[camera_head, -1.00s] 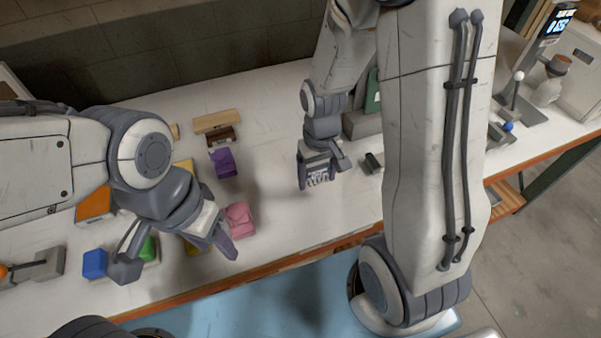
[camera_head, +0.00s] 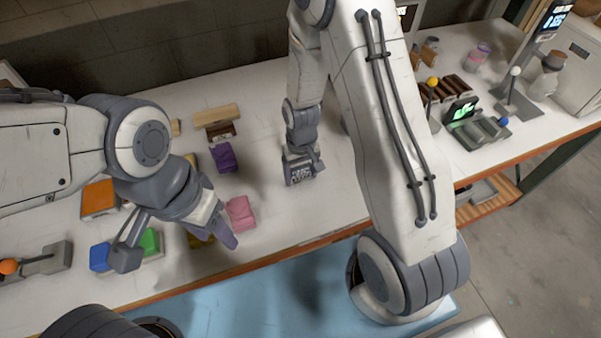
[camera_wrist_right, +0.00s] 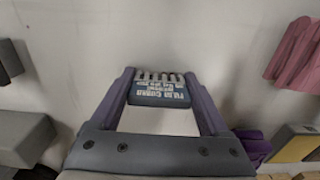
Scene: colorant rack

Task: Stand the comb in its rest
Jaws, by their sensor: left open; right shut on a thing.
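The comb (camera_wrist_right: 160,90) is a small dark blue block with white lettering and a row of pale teeth along its far edge in the right wrist view. My right gripper (camera_wrist_right: 160,95) is shut on it, one finger at each end. In the head view the comb (camera_head: 300,174) hangs below my right gripper (camera_head: 302,162), over bare white table; any gap beneath is hard to judge. My left gripper (camera_head: 177,246) is open and empty over the coloured blocks near the front edge. I cannot tell which thing is the comb's rest; my right arm hides part of the table.
A grey block (camera_wrist_right: 22,138) shows in the wrist view.

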